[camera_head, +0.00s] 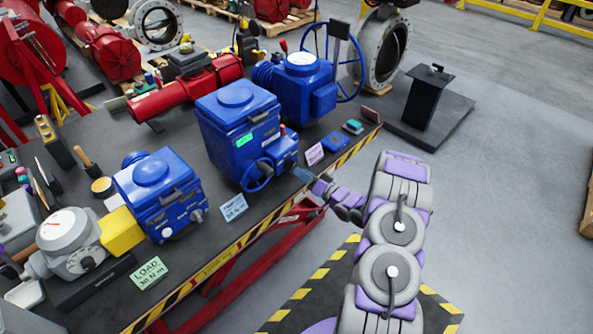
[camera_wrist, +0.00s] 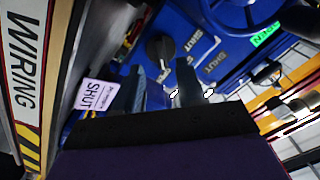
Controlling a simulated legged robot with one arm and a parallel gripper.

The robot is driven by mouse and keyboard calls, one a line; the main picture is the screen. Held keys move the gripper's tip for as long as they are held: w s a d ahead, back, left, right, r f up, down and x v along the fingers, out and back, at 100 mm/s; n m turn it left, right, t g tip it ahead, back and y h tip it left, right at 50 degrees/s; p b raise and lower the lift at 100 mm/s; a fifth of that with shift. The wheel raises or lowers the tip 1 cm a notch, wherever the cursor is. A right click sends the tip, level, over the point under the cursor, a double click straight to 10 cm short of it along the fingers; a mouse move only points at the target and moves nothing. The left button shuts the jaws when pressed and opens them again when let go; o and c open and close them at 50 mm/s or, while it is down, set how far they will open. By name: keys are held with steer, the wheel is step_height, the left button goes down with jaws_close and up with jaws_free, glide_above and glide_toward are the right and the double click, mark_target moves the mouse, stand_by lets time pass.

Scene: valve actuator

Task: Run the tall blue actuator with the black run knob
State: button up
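The tall blue actuator (camera_head: 235,125) stands mid-bench in the head view, with a lit green display and a blue handwheel (camera_head: 258,175) low on its front. In the wrist view, blue housing (camera_wrist: 205,45) fills the upper middle, with a green OPEN display (camera_wrist: 266,33) and SHUT markings. A black knob (camera_wrist: 160,47) is on that face, just beyond my fingertips. My gripper (camera_wrist: 160,76) is open, its two dark fingers apart with nothing visibly between them. In the head view my gripper (camera_head: 302,174) is beside the actuator's right front, and the knob cannot be made out there.
A shorter blue actuator (camera_head: 160,190) stands left and a larger one with a big handwheel (camera_head: 302,85) stands behind right. Cards lie along the striped bench edge (camera_head: 245,240). A card marked SHUT (camera_wrist: 97,98) and a WIRING label (camera_wrist: 25,70) show at left in the wrist view.

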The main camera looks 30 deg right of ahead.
mark_target(293, 166)
steer(key=shift+x, duration=1.95)
jaws_close()
